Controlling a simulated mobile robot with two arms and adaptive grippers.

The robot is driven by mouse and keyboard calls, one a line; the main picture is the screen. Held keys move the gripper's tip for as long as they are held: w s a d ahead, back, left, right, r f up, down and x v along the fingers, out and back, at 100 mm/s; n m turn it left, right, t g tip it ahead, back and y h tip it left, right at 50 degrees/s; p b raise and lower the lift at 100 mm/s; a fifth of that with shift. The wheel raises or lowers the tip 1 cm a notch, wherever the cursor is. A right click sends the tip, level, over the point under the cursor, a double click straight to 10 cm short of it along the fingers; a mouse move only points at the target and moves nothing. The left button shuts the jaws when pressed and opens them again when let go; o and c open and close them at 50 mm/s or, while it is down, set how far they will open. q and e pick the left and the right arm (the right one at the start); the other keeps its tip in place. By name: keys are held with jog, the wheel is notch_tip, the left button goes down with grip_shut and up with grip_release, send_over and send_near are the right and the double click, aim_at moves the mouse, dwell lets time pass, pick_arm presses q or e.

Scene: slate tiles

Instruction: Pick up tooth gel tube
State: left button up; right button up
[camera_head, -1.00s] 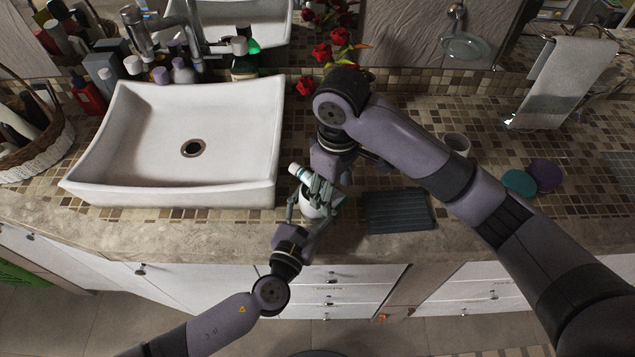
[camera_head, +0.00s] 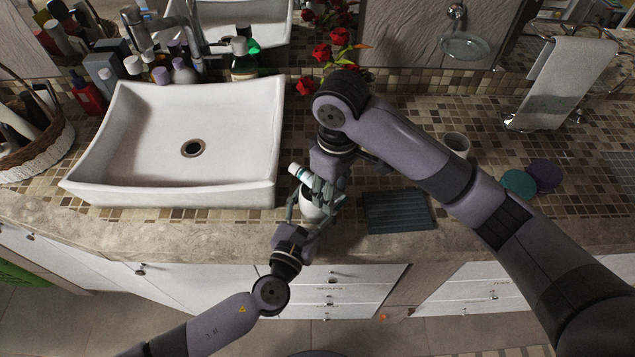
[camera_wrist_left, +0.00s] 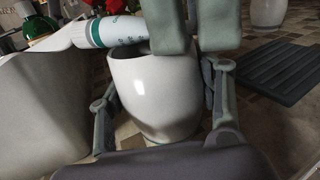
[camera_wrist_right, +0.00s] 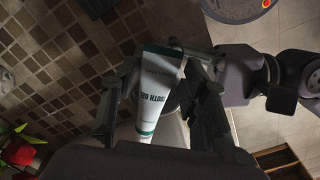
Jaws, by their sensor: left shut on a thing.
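In the left wrist view the tube (camera_wrist_left: 112,30) leans left over the cup's rim. My left gripper (camera_head: 311,207) is shut on the cup, one finger on each side, above the counter's front part; the cup (camera_head: 311,209) is partly hidden in the head view. My right gripper (camera_head: 323,188) is above the cup, beside the tube. In the right wrist view its fingers (camera_wrist_right: 160,85) stand apart on either side of the tube, and it looks open. Exact contact is unclear.
The white sink (camera_head: 110,185) is just left of the cup. A dark ribbed mat (camera_head: 398,212) lies to the right. Another cup (camera_head: 456,143), teal and purple discs (camera_head: 545,174) and a towel stand (camera_head: 560,85) are farther right. Red roses (camera_head: 322,52) stand behind.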

jog(key=shift+d+f, duration=0.2)
grip_shut()
